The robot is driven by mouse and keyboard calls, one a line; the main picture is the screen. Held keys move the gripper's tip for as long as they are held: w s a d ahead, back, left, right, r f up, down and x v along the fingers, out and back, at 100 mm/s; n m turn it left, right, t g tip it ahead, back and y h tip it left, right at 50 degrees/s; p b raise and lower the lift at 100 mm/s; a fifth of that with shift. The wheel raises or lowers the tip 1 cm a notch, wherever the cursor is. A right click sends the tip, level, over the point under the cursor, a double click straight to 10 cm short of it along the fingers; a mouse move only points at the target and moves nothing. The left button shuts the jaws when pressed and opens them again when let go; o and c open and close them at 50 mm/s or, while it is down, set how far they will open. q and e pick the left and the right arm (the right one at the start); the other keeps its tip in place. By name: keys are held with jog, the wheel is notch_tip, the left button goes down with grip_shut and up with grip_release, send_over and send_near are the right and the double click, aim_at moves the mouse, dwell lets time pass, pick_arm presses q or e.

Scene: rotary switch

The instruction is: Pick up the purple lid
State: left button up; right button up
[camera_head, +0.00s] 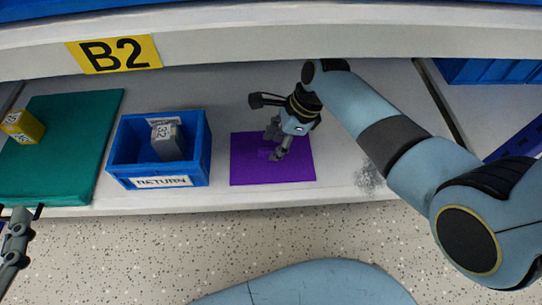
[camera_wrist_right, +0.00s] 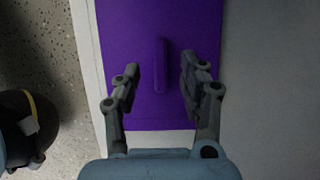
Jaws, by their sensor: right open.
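The purple lid (camera_head: 245,172) lies flat on the grey shelf, right of the blue bin. It has a raised purple handle strip (camera_head: 264,153) near its middle. My right gripper (camera_head: 276,146) is over the lid with its fingers pointing down at the handle. In the right wrist view the lid (camera_wrist_right: 125,35) fills the middle, and its upright handle (camera_wrist_right: 160,65) stands between and just ahead of the two open fingers (camera_wrist_right: 160,82), with a gap on each side. My left gripper (camera_head: 20,215) shows only partly at the left edge, away from the lid.
A teal mat (camera_head: 62,150) with a yellow cube (camera_head: 22,126) lies further left. The shelf's front edge is close to the lid. An upper shelf beam with a B2 sign (camera_head: 114,54) runs above.

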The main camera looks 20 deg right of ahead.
jog(key=shift+b+x, duration=0.6)
jog(key=shift+x, duration=0.25)
pick_arm(q)
jog(key=w+d+r+m+t+h, duration=0.1)
jog(key=w+r+t, duration=0.2)
jog(key=r, duration=0.5)
jog(key=shift+w+r+t, duration=0.25)
jog(key=shift+r+t, duration=0.15)
jog(key=shift+t, duration=0.1)
pick_arm(e)
grip_shut()
